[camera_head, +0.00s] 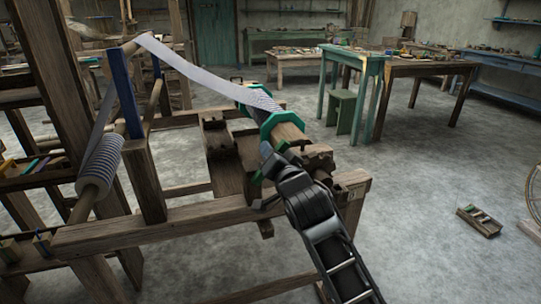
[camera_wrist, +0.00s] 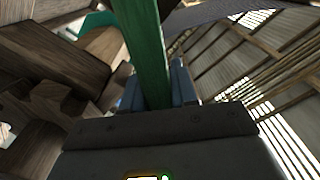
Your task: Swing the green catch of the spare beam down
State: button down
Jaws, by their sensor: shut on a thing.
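The spare beam (camera_head: 290,132) is a wooden roller with green flanged ends, resting on the loom's wooden frame. The green catch (camera_wrist: 146,45) is a long green bar that rises between my gripper's blue fingers in the wrist view. My gripper (camera_wrist: 155,88) is shut on it. In the head view my gripper (camera_head: 269,160) is at the near end of the beam, just below its green flange (camera_head: 275,121). My gripper and wrist hide most of the catch there. The green flange also shows at the upper left of the wrist view (camera_wrist: 92,22).
Wooden blocks and notched supports (camera_head: 318,157) of the loom frame stand close beside my gripper. A pale cloth strip (camera_head: 195,74) runs from the beam to the upper left. A small wooden tray (camera_head: 479,221) lies on the floor at right. The floor between is clear.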

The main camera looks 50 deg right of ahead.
jog(key=c, duration=1)
grip_release()
jog(key=shift+c, duration=0.2)
jog(key=shift+o, duration=0.4)
jog(key=shift+s+d+f, duration=0.1)
